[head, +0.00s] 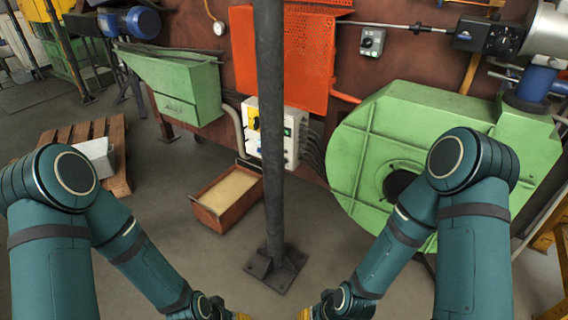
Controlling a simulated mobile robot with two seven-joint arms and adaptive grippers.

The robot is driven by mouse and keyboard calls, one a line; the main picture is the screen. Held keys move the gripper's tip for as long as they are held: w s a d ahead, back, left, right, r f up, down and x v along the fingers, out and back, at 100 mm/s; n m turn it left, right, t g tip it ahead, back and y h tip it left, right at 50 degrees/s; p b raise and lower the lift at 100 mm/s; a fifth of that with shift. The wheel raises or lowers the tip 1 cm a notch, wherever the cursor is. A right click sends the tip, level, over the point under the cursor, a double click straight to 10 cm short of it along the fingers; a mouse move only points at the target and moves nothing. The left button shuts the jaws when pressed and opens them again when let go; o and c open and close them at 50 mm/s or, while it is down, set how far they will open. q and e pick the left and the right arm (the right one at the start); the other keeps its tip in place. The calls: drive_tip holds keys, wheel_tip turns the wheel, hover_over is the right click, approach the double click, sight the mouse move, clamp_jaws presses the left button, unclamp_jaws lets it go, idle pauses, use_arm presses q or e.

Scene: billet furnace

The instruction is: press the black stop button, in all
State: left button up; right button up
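A small grey control box (372,42) is mounted on the brown wall right of the orange perforated panel. It carries a dark round control and a small green one, too small to tell exactly. A larger pale control box (291,141) sits lower, partly hidden behind the dark post. I cannot tell which control is the black stop button. My two arms reach down to the bottom edge; the gripper fingers are outside the picture, well below both boxes.
A dark vertical post (271,150) on a bolted foot stands between my arms. A green round housing (400,150) fills the right. An orange-brown bin (228,198) lies on the floor, a wooden pallet (118,160) at left. A green hopper (180,85) hangs at upper left.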

clamp_jaws()
idle(1.0)
